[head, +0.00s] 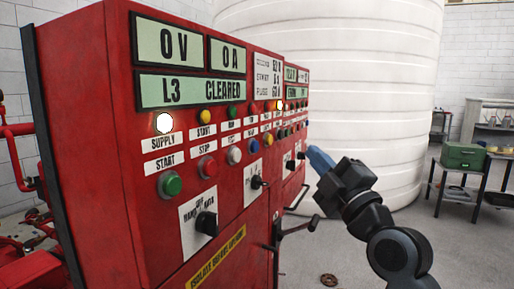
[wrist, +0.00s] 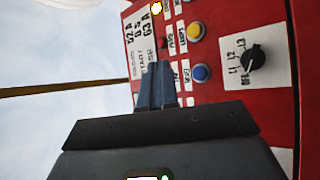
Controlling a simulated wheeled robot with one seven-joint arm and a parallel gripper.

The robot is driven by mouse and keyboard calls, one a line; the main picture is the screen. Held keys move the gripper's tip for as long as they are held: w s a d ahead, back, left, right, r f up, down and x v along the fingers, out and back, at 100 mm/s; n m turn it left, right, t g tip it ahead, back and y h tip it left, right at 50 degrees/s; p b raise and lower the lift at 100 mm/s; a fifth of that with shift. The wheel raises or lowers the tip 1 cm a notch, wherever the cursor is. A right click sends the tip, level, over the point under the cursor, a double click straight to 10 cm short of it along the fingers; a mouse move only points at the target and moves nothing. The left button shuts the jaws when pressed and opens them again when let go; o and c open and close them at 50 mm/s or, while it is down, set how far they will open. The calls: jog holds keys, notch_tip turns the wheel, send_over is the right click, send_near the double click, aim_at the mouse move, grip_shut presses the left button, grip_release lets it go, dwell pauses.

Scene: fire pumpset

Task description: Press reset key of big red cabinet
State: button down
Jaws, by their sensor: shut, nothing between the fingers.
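The big red cabinet (head: 120,200) fills the left of the head view, its front lined with displays, lamps and buttons. My gripper (head: 313,151) is in front of the panel's far part, with its blue fingers shut and empty. In the wrist view the shut fingers (wrist: 155,78) overlap the panel beside a blue button (wrist: 201,73) and a yellow button (wrist: 195,32). Whether the fingers touch the panel cannot be told. I cannot read which button is the reset key; the small labels are blurred, and my fingers hide part of the label area.
A black rotary switch (wrist: 253,57) sits right of the buttons in the wrist view. A lever handle (head: 298,226) sticks out from the cabinet below my gripper. A large white tank (head: 380,100) stands behind. A green box (head: 463,156) rests on a stand at right.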

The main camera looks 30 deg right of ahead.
aim_at(255, 147)
jog(key=w+a+p, duration=0.4)
jog(key=w, duration=0.3)
jog(key=shift+w+a+p, duration=0.2)
jog(key=shift+w+p, duration=0.1)
jog(key=shift+w, duration=0.1)
dwell(2.0)
jog(key=shift+w+a, duration=0.2)
jog(key=shift+w, duration=0.05)
jog(key=shift+w+a, duration=0.2)
jog(key=shift+w, duration=0.15)
dwell(1.0)
jog(key=shift+s, duration=0.1)
jog(key=shift+s+d+b, duration=0.4)
jog(key=shift+s+b, duration=0.2)
jog(key=shift+b, duration=0.15)
jog(key=shift+s, duration=0.1)
